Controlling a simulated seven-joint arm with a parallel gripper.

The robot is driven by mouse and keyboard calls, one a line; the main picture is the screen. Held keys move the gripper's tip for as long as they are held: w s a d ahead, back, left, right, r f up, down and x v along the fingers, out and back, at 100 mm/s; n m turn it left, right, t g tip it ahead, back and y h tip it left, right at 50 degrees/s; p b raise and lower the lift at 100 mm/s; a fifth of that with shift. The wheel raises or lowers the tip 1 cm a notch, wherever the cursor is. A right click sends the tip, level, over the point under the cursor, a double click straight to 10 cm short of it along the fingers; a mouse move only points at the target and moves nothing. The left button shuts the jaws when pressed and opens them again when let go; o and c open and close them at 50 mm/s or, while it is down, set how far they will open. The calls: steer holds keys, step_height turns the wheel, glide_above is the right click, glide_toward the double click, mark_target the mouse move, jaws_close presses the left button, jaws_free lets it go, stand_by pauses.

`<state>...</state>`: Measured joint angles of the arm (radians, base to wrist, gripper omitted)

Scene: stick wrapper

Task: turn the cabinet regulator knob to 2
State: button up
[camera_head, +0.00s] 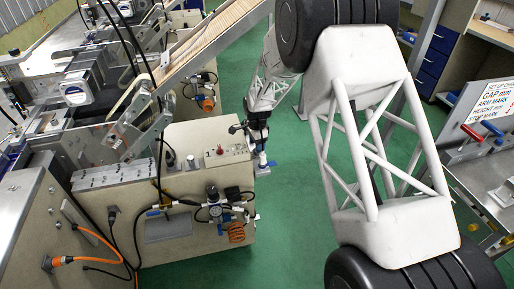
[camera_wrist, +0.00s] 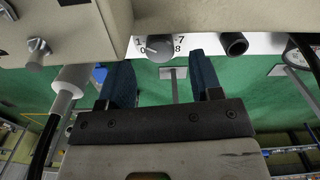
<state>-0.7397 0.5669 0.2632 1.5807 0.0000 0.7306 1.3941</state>
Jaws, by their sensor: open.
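The grey regulator knob (camera_wrist: 160,48) shows in the wrist view on a white panel under the edge of a beige cabinet. The digits 1 and 0 are readable at its left and 7 and 8 at its right. Its exact setting is too small to tell. My gripper (camera_wrist: 164,76) is open, with its two dark blue fingers apart and nothing between them. In the picture the fingertips lie just below the knob, one to each side; I cannot tell whether they touch anything. In the head view my gripper (camera_head: 261,158) is beside the right end of the beige cabinet (camera_head: 215,140), and the knob cannot be made out.
A dark port (camera_wrist: 234,43) is right of the knob and a white cylindrical fitting (camera_wrist: 68,88) is left of my gripper.

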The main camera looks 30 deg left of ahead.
steer(key=shift+r, duration=2.35)
